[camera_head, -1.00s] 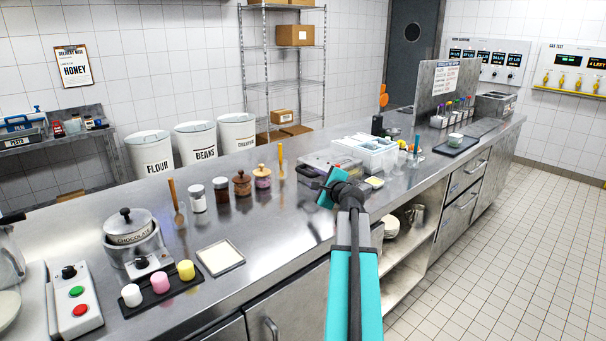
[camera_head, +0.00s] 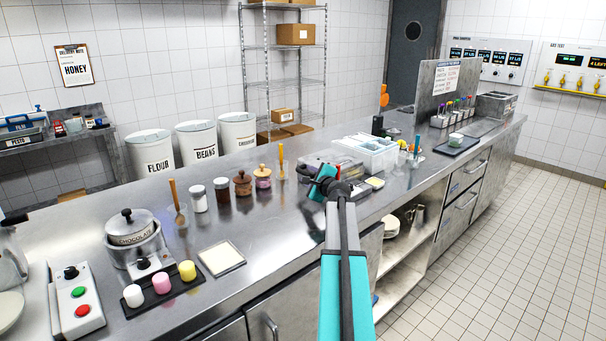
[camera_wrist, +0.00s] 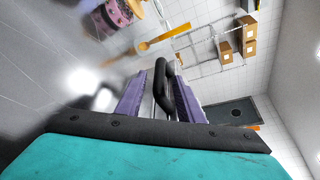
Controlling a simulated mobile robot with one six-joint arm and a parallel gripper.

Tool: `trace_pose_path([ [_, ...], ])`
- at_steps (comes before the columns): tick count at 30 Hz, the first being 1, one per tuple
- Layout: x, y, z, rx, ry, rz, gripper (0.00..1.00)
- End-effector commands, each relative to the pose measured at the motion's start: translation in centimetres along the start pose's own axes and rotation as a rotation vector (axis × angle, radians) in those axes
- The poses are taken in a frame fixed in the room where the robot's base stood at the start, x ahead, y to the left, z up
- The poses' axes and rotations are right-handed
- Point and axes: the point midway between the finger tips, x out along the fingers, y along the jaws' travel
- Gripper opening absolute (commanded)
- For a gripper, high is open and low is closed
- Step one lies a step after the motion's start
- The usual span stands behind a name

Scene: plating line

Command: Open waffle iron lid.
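The waffle iron (camera_head: 348,167) is a low grey appliance on the steel counter, partly hidden behind my gripper (camera_head: 321,181) in the head view. Its lid appears down. In the wrist view, a black loop handle (camera_wrist: 163,82) stands between the two purple fingers of my gripper (camera_wrist: 160,90). The fingers are apart, one on each side of the handle, with a narrow gap visible on the left side. Whether the right finger touches the handle is unclear.
A white bin (camera_head: 372,153) stands just right of the waffle iron. A spice jar (camera_head: 263,177) and a wooden spoon (camera_head: 281,160) stand to its left; the spoon (camera_wrist: 160,41) also shows in the wrist view.

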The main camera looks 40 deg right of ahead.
Motion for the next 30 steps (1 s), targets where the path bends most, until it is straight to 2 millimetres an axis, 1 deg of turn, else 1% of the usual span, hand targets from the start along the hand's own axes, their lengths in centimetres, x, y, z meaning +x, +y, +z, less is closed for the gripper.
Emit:
trace_pose_path([
  [1, 0.7, -0.1, 0.0, 0.000, 0.000, 0.000, 0.34],
  [3, 1.3, -0.1, -0.1, 0.000, 0.000, 0.000, 0.34],
  [15, 4.8, -0.1, -0.1, 0.001, 0.001, -0.001, 0.34],
  [21, 5.5, -0.1, -0.1, 0.001, 0.001, -0.001, 0.34],
  [30, 5.5, -0.1, -0.2, 0.001, 0.002, -0.001, 0.34],
])
